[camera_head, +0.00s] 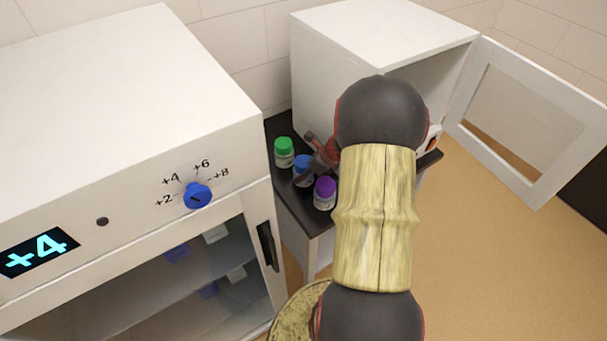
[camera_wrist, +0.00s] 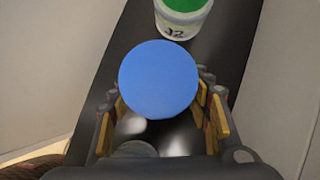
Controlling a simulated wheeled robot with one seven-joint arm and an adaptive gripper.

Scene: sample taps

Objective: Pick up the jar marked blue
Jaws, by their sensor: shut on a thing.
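The blue-lidded jar (camera_head: 303,172) stands between a green-lidded jar and a purple-lidded jar on a narrow dark counter. Its round blue lid (camera_wrist: 158,80) fills the middle of the wrist view and hides most of its body. My gripper (camera_head: 318,160) reaches in from the right over the counter. In the wrist view my gripper (camera_wrist: 162,115) has one finger on each side of the blue-lidded jar and is shut on it. Any marking on this jar is hidden. I cannot tell whether its base touches the counter.
The green-lidded jar (camera_head: 284,153) is behind and the purple-lidded jar (camera_head: 324,193) is in front, both close by. A white cabinet with a blue dial (camera_head: 197,195) and "+4" display stands left. A white box cabinet (camera_head: 330,75) with an open door (camera_head: 535,125) stands right.

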